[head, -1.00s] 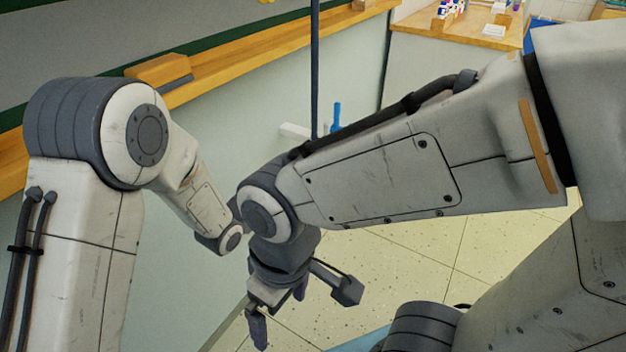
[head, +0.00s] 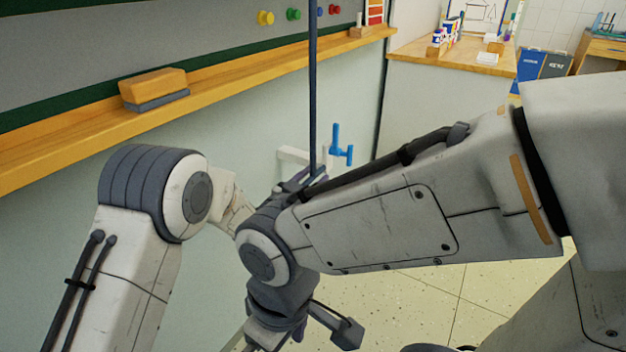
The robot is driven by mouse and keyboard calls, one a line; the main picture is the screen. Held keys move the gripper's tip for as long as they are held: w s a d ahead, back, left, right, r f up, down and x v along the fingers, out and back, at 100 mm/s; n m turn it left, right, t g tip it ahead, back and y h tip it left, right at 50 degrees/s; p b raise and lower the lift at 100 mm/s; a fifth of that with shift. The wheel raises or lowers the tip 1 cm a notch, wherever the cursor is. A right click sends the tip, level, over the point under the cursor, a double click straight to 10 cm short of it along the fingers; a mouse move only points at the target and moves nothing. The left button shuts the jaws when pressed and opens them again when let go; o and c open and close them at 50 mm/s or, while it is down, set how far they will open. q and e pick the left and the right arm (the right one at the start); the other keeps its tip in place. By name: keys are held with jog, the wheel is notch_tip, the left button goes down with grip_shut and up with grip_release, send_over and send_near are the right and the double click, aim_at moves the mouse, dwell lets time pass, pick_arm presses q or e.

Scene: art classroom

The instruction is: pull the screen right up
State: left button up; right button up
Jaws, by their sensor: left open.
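A straight dark rod or cord (head: 313,90) hangs from above in front of the wall, and its lower end is by my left gripper. The screen itself I cannot make out for certain. My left gripper (head: 306,182) is open at the rod's lower end, mostly hidden behind my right forearm. I cannot tell whether the rod is between its fingers. My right gripper (head: 300,333) hangs below its wrist, apart from the rod. Its fingers look spread, and the bottom edge cuts it off.
A grey board (head: 100,45) has a wooden ledge (head: 60,152) below it, with an eraser (head: 154,88) on it. A blue tap (head: 337,147) is right of the rod. A wooden counter (head: 420,52) stands behind. My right forearm crosses the middle.

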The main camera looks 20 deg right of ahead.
pick_arm(q)
grip_shut()
jog(key=shift+d, duration=0.1)
dwell(1.4)
